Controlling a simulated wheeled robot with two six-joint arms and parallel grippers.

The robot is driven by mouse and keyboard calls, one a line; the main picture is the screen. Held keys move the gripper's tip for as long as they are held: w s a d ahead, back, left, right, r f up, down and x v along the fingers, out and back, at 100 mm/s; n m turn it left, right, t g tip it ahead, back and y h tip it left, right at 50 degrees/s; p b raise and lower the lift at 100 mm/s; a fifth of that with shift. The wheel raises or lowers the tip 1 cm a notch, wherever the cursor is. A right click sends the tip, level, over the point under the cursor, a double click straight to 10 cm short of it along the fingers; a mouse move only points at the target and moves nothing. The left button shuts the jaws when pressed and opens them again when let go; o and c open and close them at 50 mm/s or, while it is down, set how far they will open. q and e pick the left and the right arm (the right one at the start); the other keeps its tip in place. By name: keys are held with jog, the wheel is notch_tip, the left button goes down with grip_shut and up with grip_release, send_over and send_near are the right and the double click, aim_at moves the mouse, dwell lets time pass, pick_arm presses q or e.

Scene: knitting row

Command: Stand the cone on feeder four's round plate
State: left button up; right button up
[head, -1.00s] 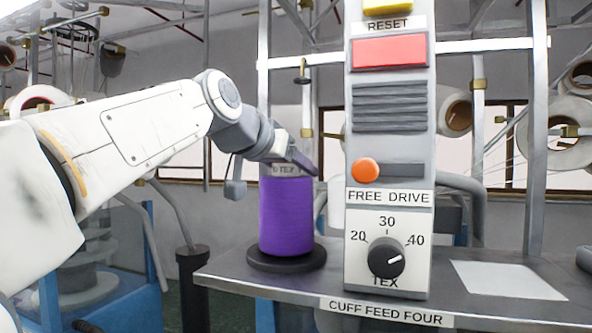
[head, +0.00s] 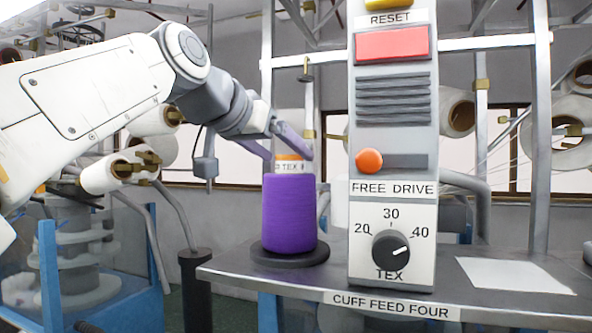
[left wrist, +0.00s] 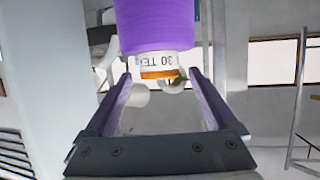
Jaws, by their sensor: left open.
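The purple cone (head: 289,213) stands upright on the round dark plate (head: 288,255) at the left end of the shelf labelled cuff feed four. Its top has a white band reading TEX and an orange ring. My left gripper (head: 290,147) is open just above the cone's top, apart from its purple body. In the left wrist view the cone (left wrist: 153,25) shows beyond the fingertips of the open left gripper (left wrist: 158,82), and its label reads 30 TE. My right gripper is out of view.
The control panel (head: 391,175) stands close to the right of the cone, with a reset button, an orange knob and a dial. A white sheet (head: 515,275) lies on the shelf's right part. A grey upright post (head: 266,120) rises behind the cone's left side.

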pick_arm(q)
jog(key=v, duration=0.6)
jog(key=shift+b, duration=0.35)
jog(key=shift+d+f, duration=0.1)
jog(key=shift+d, duration=0.05)
